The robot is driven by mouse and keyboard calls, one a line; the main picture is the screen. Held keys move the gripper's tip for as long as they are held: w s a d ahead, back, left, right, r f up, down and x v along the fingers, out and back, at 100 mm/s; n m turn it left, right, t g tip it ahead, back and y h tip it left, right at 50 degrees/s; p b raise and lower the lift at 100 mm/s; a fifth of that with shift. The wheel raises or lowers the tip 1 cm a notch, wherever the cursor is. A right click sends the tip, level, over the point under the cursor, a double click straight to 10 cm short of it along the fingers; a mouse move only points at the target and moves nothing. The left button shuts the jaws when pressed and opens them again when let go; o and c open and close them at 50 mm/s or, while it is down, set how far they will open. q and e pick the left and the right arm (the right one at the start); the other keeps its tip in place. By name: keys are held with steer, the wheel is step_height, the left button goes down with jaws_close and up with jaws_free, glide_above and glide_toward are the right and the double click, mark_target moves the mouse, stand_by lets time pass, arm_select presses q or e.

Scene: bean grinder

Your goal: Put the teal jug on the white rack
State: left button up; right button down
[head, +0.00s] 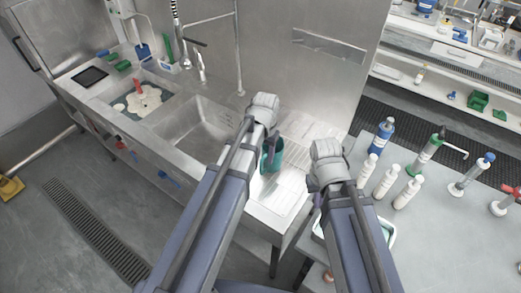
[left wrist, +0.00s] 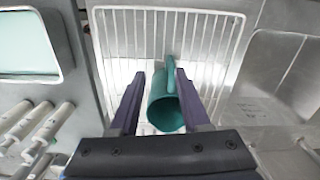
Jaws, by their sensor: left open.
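The teal jug (head: 277,158) is at the white wire rack (head: 296,163) on the drainboard right of the sink. In the left wrist view the jug (left wrist: 163,112) has its round mouth toward the camera and its handle pointing up the picture. The rack (left wrist: 205,40) shows behind and around it. My left gripper (left wrist: 160,76) is open, with one finger on each side of the jug and visible gaps beside it. My left arm partly covers the jug in the head view. My right arm is right of the rack, but its fingers are out of sight.
The steel sink (head: 205,128) is left of the rack. A steel wall rises behind the sink.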

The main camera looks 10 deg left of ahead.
arm_select(q)
steer(key=s+d+m+y, duration=0.1)
steer(key=s+d, duration=0.7)
steer(key=s, duration=0.5)
steer(key=shift+s, duration=0.2)
